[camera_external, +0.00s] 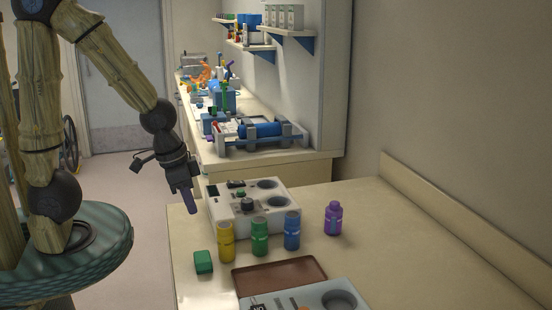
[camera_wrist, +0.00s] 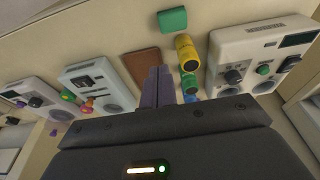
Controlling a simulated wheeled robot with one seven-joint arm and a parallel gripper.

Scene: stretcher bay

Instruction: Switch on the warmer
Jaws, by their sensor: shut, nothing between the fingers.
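A white box that looks like the warmer (camera_external: 270,210) stands on the near table, with round wells, a dark display, a black knob (camera_external: 247,204) and a green button (camera_external: 240,194). It also shows at the right in the wrist view (camera_wrist: 228,48), with its black knob (camera_wrist: 234,76) and green button (camera_wrist: 263,69). My gripper (camera_external: 191,207) is shut and empty, pointing down, above and left of the box in the external view. Its purple fingers (camera_wrist: 158,86) show in the wrist view, apart from the box. I cannot tell whether the box is on.
Yellow (camera_external: 226,243), green (camera_external: 260,237) and blue (camera_external: 292,231) bottles stand in front of the box. A purple bottle (camera_external: 333,218) stands to the right. A green block (camera_external: 203,262), brown tray (camera_external: 280,274) and second device (camera_external: 372,302) lie nearer. The table's right side is clear.

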